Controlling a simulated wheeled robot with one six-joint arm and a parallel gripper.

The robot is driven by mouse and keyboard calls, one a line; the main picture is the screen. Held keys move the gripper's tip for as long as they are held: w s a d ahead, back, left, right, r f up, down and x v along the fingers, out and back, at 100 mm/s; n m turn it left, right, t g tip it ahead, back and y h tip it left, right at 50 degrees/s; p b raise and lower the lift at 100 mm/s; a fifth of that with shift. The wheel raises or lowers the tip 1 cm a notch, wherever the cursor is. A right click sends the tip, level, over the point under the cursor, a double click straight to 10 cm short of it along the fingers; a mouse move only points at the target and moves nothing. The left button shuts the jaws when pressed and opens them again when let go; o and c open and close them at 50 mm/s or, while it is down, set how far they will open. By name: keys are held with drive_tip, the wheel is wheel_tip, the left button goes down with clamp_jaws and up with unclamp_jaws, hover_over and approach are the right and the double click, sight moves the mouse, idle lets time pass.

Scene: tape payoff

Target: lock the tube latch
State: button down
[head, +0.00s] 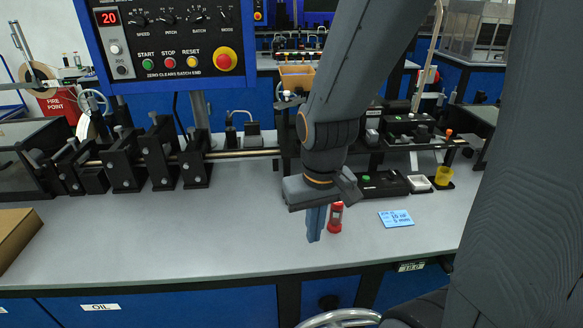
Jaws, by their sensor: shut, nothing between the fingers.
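My gripper (314,224) hangs from the arm near the middle of the grey bench, with its blue fingers pointing down. The fingers are together with nothing between them. A small red cylinder (335,217) stands on the bench just right of the fingers; I cannot tell whether they touch. The black tape machine (150,157) runs along the back of the bench, with a long metal bar (240,153) through its blocks. I cannot make out for certain which part is the tube latch. My arm hides the middle of the machine.
A blue note card (395,218) lies right of the red cylinder. A white tray (420,184) and a yellow cup (443,176) stand at the right. A control panel (165,45) rises at the back left. A cardboard box (15,232) sits far left.

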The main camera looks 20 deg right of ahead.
drive_tip(key=w+d+r+n+t, duration=0.1)
drive_tip(key=w+r, duration=0.2)
drive_tip(key=w, duration=0.4)
drive_tip(key=w+d+r+n+t, duration=0.1)
drive_tip(key=w+r, duration=0.2)
drive_tip(key=w, duration=0.4)
drive_tip(key=w+d+r+n+y, duration=0.1)
drive_tip(key=w+r, duration=0.2)
drive_tip(key=w, duration=0.4)
drive_tip(key=shift+w+d+t, duration=0.15)
drive_tip(key=shift+d+t, duration=0.15)
drive_tip(key=shift+t, duration=0.1)
drive_tip(key=shift+f, duration=0.1)
drive_tip(key=shift+p+x, duration=1.2)
drive_tip(key=shift+x, duration=3.8)
drive_tip(key=shift+a+b, duration=0.1)
drive_tip(key=shift+b, duration=0.3)
